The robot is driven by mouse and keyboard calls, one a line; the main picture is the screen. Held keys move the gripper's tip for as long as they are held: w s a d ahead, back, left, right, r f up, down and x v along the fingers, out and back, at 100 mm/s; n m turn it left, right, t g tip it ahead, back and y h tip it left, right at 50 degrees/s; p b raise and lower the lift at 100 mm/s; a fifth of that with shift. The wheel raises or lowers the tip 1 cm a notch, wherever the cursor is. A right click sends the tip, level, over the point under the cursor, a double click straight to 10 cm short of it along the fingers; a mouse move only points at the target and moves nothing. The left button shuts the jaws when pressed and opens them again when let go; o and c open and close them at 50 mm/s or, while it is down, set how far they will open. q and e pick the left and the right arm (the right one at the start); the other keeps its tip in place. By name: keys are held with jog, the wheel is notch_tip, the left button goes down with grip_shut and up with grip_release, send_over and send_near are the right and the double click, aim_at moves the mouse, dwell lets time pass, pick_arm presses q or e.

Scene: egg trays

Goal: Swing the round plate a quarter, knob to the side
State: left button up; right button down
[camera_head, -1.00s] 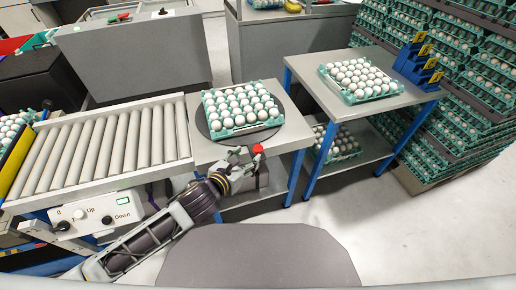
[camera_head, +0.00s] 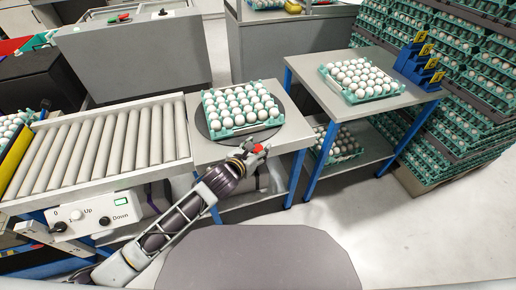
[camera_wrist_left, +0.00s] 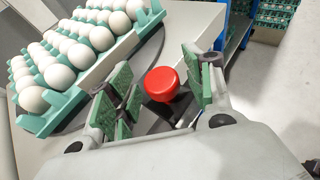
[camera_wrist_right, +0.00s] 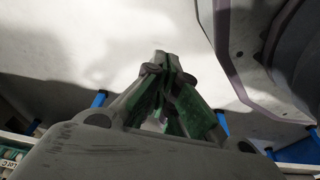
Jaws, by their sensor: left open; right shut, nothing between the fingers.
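The round dark plate (camera_head: 279,115) lies on the grey table beside the roller conveyor, with a green tray of white eggs (camera_head: 241,107) on it. Its red knob (camera_head: 258,148) is at the near edge of the table. My left gripper (camera_head: 251,151) is at the knob. In the left wrist view the red knob (camera_wrist_left: 161,83) sits between the open fingers (camera_wrist_left: 160,92), apart from the pads. The egg tray (camera_wrist_left: 80,85) is at the upper left there. My right gripper (camera_wrist_right: 165,75) is shut and empty in the right wrist view; it is not in the head view.
The roller conveyor (camera_head: 100,145) with a control box (camera_head: 97,216) adjoins the table on the left. A second table (camera_head: 389,103) on the right bears another egg tray (camera_head: 360,80) and blue holders (camera_head: 418,65). Stacked egg trays (camera_head: 480,90) stand at the far right.

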pick_arm(q)
jog(key=shift+w+d+f, duration=0.15)
jog(key=shift+w, duration=0.15)
jog(key=c, duration=1.1)
grip_shut()
pick_arm(e)
jog(key=shift+w+a+r, duration=0.25)
jog(key=shift+w+r, duration=0.05)
